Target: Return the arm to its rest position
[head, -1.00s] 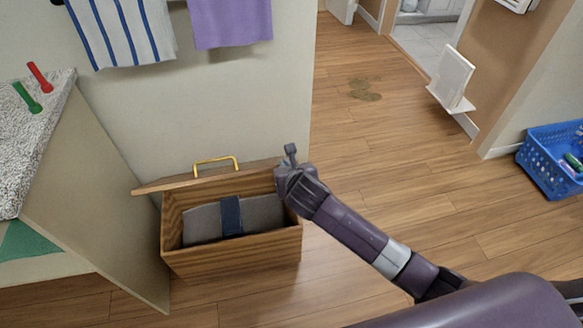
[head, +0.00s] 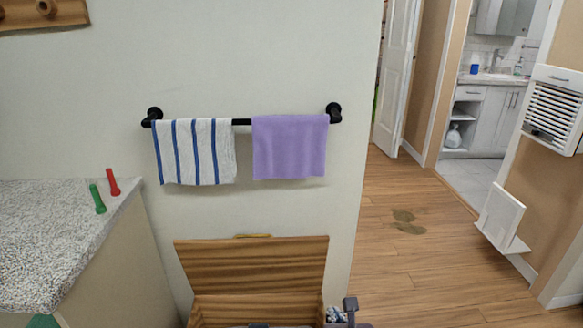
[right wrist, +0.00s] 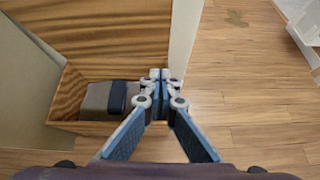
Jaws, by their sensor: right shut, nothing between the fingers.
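My right gripper (head: 349,309) shows only in part at the bottom edge of the head view, by the right side of a wooden chest. In the right wrist view the gripper (right wrist: 160,78) is shut, its tips together with nothing between them. The wooden chest's lid (head: 255,262) stands open against the wall, and it fills the upper left of the right wrist view (right wrist: 110,35). A grey folded item (right wrist: 97,97) with a dark blue band lies inside the chest, beyond the fingertips. My left gripper is not in view.
A striped towel (head: 195,152) and a purple towel (head: 290,147) hang on a black wall bar. A speckled counter (head: 50,235) with a green peg (head: 97,199) and a red peg (head: 113,182) stands at the left. Wooden floor (head: 430,265) is open at the right.

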